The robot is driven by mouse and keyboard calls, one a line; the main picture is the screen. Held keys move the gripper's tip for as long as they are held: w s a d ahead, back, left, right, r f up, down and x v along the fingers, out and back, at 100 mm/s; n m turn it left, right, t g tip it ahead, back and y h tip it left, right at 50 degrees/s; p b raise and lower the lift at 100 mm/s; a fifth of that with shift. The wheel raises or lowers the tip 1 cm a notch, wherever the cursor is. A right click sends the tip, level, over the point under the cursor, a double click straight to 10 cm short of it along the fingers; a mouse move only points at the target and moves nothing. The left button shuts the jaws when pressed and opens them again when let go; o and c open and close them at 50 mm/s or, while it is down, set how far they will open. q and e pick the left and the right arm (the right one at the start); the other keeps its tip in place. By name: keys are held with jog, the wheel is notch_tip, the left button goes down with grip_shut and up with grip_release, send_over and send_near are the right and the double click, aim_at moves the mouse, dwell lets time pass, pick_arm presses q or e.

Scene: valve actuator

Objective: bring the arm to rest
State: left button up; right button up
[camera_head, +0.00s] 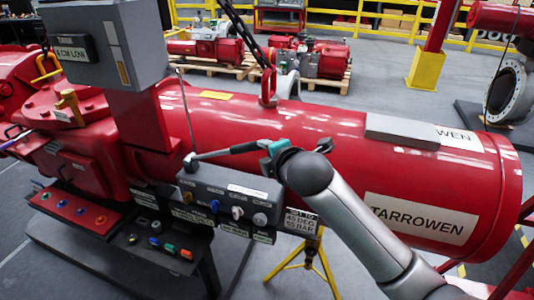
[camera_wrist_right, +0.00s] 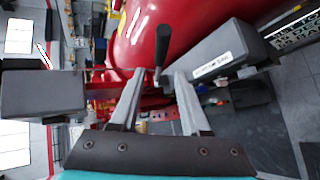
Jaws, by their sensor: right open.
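My right arm comes in from the lower right in the head view and reaches across the red valve actuator (camera_head: 330,125). My right gripper (camera_head: 197,157) has a teal body and grey fingers pointing left, above the grey control box (camera_head: 228,203). In the right wrist view the gripper (camera_wrist_right: 160,72) has its two fingers apart. A black-handled lever (camera_wrist_right: 162,42) shows between and beyond the fingertips, with a visible gap on both sides. I cannot tell how far it is from them in depth. My left gripper is not in view.
A red panel with several coloured knobs (camera_head: 77,208) is at the lower left. A grey box on a red post (camera_head: 105,45) rises left of my gripper. A yellow tripod stand (camera_head: 308,258) is below. More red actuators on pallets (camera_head: 210,48) stand behind.

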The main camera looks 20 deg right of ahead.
dwell(0.3)
jog(key=s+d+f+m+g+b, duration=0.2)
jog(key=s+f+m+b, duration=0.15)
jog(key=f, duration=1.15)
jog(key=s+d+f+m+g+h+b, duration=0.1)
jog(key=s+f+m+g+b, duration=0.25)
jog(key=f, duration=1.05)
jog(key=s+d+f+m+b, duration=0.25)
jog(key=s+f+b, duration=0.2)
jog(key=f, duration=1.05)
jog(key=s+f+m+g+b, duration=0.2)
jog(key=s+f+m, duration=0.1)
jog(key=s+f, duration=0.6)
jog(key=s+f+m+g+b, duration=0.2)
jog(key=s+f, duration=0.8)
jog(key=s, duration=0.6)
jog(key=s+f+m+g+b, duration=0.2)
jog(key=s+f+m+b, duration=0.2)
jog(key=s+f, duration=0.5)
jog(key=s, duration=0.4)
jog(key=shift+s+a+f, duration=0.15)
jog(key=shift+s+a, duration=0.1)
jog(key=shift+a, duration=0.1)
